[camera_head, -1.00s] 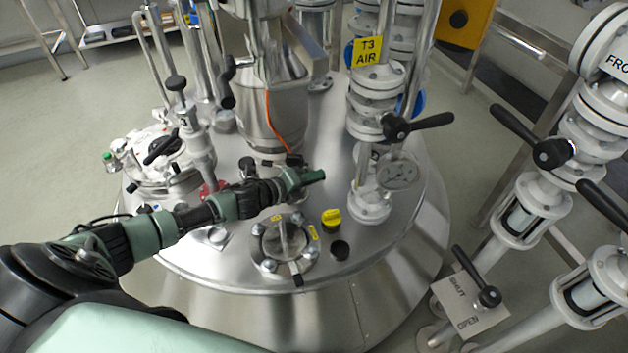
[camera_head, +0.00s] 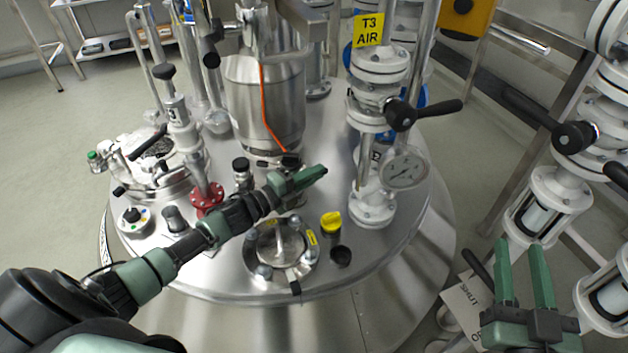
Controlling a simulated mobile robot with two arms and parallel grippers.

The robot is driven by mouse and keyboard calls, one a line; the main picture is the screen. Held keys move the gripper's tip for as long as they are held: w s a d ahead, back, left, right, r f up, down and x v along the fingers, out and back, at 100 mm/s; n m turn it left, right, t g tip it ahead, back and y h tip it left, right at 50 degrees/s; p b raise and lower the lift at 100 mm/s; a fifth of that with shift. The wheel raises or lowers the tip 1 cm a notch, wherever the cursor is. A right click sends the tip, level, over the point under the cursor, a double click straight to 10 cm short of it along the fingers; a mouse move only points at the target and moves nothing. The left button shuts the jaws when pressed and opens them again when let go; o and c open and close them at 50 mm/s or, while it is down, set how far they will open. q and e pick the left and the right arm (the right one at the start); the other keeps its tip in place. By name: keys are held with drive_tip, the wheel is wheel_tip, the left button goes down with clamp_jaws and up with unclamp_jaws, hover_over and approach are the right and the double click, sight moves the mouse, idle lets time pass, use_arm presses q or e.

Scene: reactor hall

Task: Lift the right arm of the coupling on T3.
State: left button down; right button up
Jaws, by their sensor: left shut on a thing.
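The steel T3 vessel (camera_head: 345,285) fills the middle of the head view. A coupling with dark fittings (camera_head: 290,160) sits at the foot of a steel canister on its lid. My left gripper (camera_head: 312,176) reaches in from the left, just in front of this coupling's right side. Its green fingers are shut on what looks like the coupling's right arm, which they mostly hide. My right gripper (camera_head: 522,272) is at the lower right, fingers upward, open and empty, apart from the coupling.
A yellow cap (camera_head: 331,222), a round sight port (camera_head: 281,250) and a pressure gauge (camera_head: 404,168) are near the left gripper. A black-handled valve (camera_head: 402,115) stands on the T3 AIR pipe. White flanged pipes (camera_head: 550,195) stand behind the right gripper.

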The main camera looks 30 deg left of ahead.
use_arm(q)
drive_tip(key=shift+r+n+t+b, duration=0.2)
drive_tip(key=shift+n+t+b, duration=0.4)
drive_tip(key=shift+b, duration=0.1)
use_arm(e)
wheel_tip(320, 180, up, 8)
drive_tip(key=s+t+y, duration=0.1)
drive_tip(key=s+t, duration=0.1)
drive_tip(key=t, duration=0.3)
drive_tip(key=shift+s+a+y, duration=0.15)
drive_tip(key=shift+s+y, duration=0.15)
drive_tip(key=shift+s, duration=0.1)
use_arm(q)
drive_tip(key=c, duration=1.8)
unclamp_jaws()
